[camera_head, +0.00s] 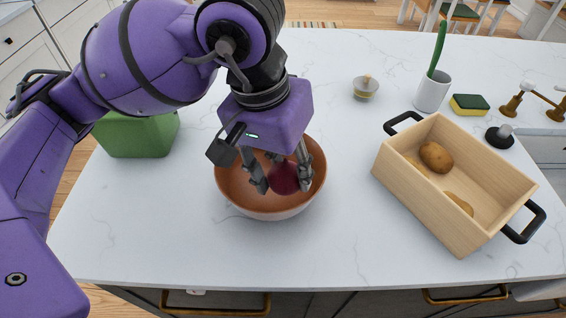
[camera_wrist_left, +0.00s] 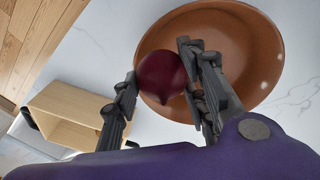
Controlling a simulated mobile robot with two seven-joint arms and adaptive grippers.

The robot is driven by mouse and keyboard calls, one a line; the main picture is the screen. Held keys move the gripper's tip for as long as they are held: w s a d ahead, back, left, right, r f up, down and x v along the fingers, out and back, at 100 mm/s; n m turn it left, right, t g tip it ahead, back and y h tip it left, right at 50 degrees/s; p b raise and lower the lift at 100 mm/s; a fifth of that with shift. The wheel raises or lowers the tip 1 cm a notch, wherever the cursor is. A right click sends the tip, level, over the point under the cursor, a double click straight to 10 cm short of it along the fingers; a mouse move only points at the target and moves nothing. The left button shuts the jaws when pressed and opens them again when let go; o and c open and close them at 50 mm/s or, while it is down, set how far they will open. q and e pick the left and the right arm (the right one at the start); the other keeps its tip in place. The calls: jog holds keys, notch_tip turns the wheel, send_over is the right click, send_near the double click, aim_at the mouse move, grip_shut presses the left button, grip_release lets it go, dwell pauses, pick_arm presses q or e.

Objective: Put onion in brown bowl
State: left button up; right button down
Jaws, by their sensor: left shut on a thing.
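The onion (camera_head: 284,177) is dark red and round. My left gripper (camera_head: 279,180) is shut on it, with a finger on either side. The brown bowl (camera_head: 240,197) stands on the counter below the gripper, and the onion appears over its inside in the head view. In the left wrist view the onion (camera_wrist_left: 162,76) sits between the fingers of my left gripper (camera_wrist_left: 160,88), overlapping the near rim of the brown bowl (camera_wrist_left: 225,35). How high it is above the bowl's floor is hard to tell. My right gripper is not in view.
A wooden crate (camera_head: 424,210) with black handles, holding potatoes (camera_head: 436,157), stands at the right. A green box (camera_head: 138,136) is at the left. A white cup (camera_head: 432,92), a sponge (camera_head: 469,104) and a small lidded pot (camera_head: 366,88) stand behind. The front counter is clear.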

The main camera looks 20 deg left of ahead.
pick_arm(q)
send_over(271, 191)
jog(key=f, duration=0.5)
jog(key=shift+s+d+f, duration=0.25)
jog(key=shift+d, duration=0.1)
jog(key=f, duration=0.4)
jog(key=shift+w+a, duration=0.3)
jog(key=shift+w, duration=0.05)
jog(key=shift+c, duration=0.2)
jog(key=shift+f, duration=0.3)
jog(key=o, duration=1.2)
jog(key=shift+c, duration=0.2)
jog(key=shift+o, duration=0.3)
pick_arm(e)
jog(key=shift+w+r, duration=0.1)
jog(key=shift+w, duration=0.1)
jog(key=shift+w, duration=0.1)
